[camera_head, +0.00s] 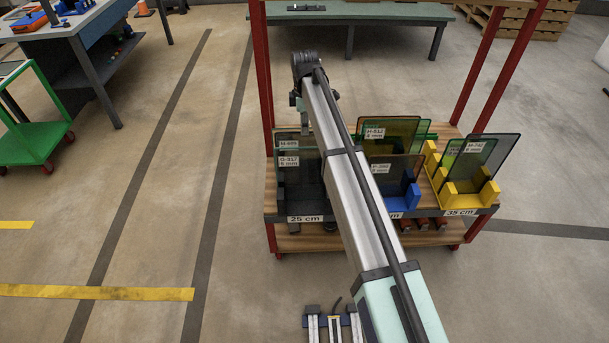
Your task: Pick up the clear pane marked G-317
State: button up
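The clear pane marked G-317 (290,176) stands upright in the dark holder at the left of the rack shelf, above the label "25 cm". It looks dark grey against the holder, and its label is at its upper left. Another pane, with a label that seems to read M-695 (286,142), stands just behind it. My arm crosses the middle of the view and hides part of the rack. The far end of my arm is above and behind the G-317 pane. My gripper's fingertips cannot be made out there, so I cannot tell whether it is open or shut.
The wooden rack shelf (270,194) has red posts. A blue holder (411,197) and a yellow holder (466,200) carry more panes, right of G-317. A green cart (38,140) stands far left, and a green table (370,13) behind. The floor left of the rack is clear.

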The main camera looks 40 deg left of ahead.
notch_tip(320, 180, down, 8)
jog(key=shift+f+p, duration=0.1)
jog(key=shift+p, duration=0.65)
jog(key=shift+f+p, duration=0.9)
jog(key=shift+f, duration=1.65)
grip_shut()
jog(key=shift+r, duration=0.1)
